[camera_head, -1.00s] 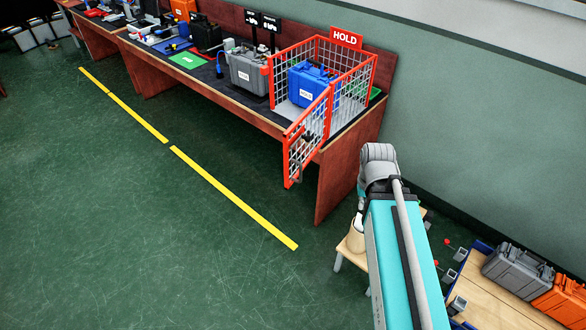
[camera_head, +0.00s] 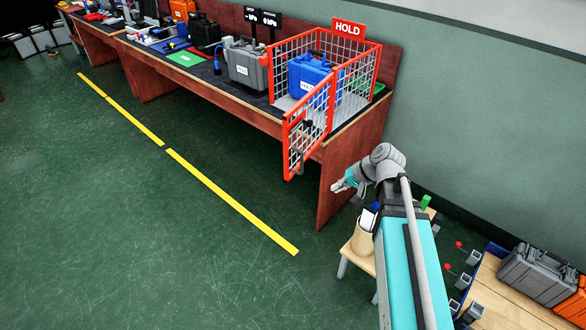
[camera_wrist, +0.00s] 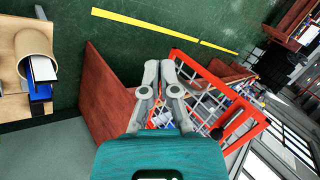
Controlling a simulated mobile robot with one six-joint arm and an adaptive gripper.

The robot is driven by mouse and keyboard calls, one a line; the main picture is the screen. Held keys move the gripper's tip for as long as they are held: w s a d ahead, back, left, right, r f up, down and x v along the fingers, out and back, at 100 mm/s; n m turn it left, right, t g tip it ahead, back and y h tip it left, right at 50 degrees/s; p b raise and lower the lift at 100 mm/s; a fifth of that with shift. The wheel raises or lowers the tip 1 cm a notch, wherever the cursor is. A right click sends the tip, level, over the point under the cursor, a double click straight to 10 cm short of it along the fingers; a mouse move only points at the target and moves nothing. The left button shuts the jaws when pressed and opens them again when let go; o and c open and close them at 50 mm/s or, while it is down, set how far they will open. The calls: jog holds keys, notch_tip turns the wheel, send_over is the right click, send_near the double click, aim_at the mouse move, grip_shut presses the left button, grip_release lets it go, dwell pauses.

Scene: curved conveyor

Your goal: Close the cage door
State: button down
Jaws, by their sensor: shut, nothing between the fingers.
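The red wire cage (camera_head: 352,82) stands at the near right end of the long bench, with a red HOLD sign (camera_head: 349,27) at its back. Its door (camera_head: 308,128) is open and swung out past the bench's front edge, with a dark latch or handle on it. A blue case (camera_head: 312,75) sits inside the cage. My gripper (camera_head: 337,186) is shut and empty, below and to the right of the door and apart from it. In the wrist view my gripper (camera_wrist: 159,68) points toward the bench end, with the cage door (camera_wrist: 234,122) to its right.
A grey case (camera_head: 244,66) stands on the bench left of the cage. A small stool (camera_head: 358,262) with a beige cup (camera_head: 364,238) is beneath my arm. A low table with grey and orange cases (camera_head: 538,275) is at lower right. The green floor before the bench is clear.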

aim_at(290, 154)
jog(key=w+a+f+m+t+y+b, duration=0.1)
jog(key=w+f+m+t+y+b, duration=0.3)
jog(key=b, duration=1.4)
jog(key=w+f+t+y, duration=0.1)
jog(key=w+y, duration=0.3)
jog(key=w, duration=0.4)
jog(key=shift+w+t+y, duration=0.15)
jog(key=shift+t+y, duration=0.25)
jog(key=shift+t, duration=0.1)
jog(key=shift+a, duration=0.15)
jog(key=x, duration=1.2)
jog(key=shift+w+a, duration=0.2)
jog(key=shift+a, duration=0.1)
jog(key=shift+w+a, duration=0.25)
jog(key=shift+a, duration=0.3)
